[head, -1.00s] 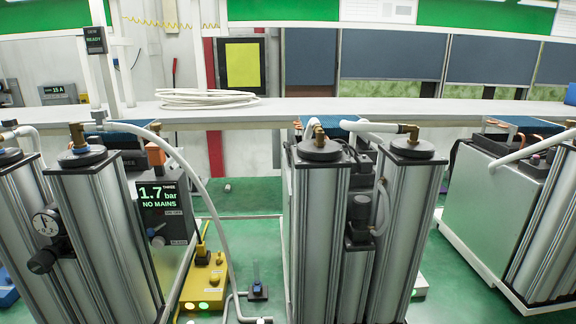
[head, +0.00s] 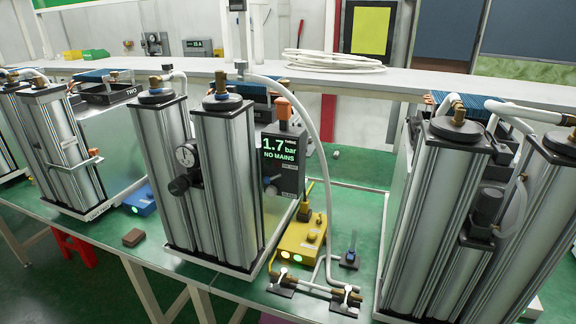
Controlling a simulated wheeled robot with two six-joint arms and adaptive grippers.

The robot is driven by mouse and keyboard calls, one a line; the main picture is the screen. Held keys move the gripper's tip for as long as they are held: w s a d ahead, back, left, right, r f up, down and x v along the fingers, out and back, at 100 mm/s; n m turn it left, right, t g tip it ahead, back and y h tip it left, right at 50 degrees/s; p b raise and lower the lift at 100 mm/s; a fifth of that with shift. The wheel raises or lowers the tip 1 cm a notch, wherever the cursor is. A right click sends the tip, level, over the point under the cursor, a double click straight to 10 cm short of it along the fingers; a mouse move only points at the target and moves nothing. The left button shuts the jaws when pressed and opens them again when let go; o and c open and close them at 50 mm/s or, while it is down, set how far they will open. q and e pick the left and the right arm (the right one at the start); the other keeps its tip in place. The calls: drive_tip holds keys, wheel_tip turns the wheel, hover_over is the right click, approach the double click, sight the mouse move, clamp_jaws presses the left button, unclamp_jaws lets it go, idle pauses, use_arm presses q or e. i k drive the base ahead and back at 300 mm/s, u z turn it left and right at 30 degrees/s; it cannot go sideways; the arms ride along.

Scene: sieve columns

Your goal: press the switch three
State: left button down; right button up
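The unit in the middle has two silver columns (head: 228,185) and a dark display panel (head: 284,158) reading "1.7 bar NO MAINS", with small lettering at its top that seems to say THREE. A grey knob (head: 270,186) sits at the panel's lower left, and an orange block (head: 284,108) stands above the panel. I cannot tell which part is switch three. Neither of my grippers is in view.
Another column unit (head: 62,150), marked TWO, stands left with a blue box (head: 140,201); a further one (head: 440,200) stands right. A white hose (head: 326,110) arches beside the panel to brass valves (head: 346,294). A brown block (head: 133,237) lies near the bench's front edge.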

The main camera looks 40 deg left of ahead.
sight(268, 179)
drive_tip(key=u, duration=0.55)
drive_tip(key=k, duration=1.25)
drive_tip(key=u, duration=0.25)
drive_tip(key=i, duration=0.2)
drive_tip(key=z, duration=0.8)
drive_tip(key=i, duration=1.55)
drive_tip(key=u, duration=0.45)
